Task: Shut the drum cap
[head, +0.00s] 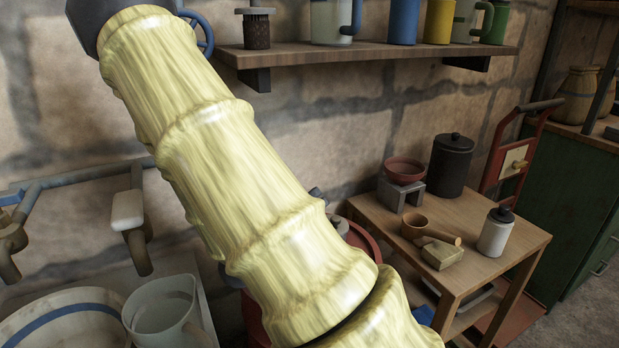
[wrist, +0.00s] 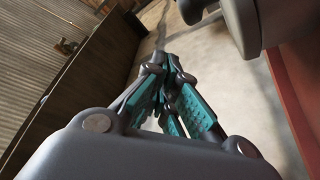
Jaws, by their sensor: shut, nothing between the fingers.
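My gripper (wrist: 166,75) shows in the wrist view with its teal-padded fingers closed together and nothing between them. In the head view my sleeved arm crosses the middle and I cannot make out the gripper. A red rounded body, perhaps the drum (head: 362,240), shows only in part behind my arm in the head view, with small dark grey parts near its top. The drum cap cannot be made out clearly. In the wrist view a red surface (wrist: 297,90) runs down the right side, and a dark grey part (wrist: 258,22) is at the upper right, apart from the fingertips.
A wall shelf (head: 370,58) is above. A sink with a jug (head: 165,312) is lower left.

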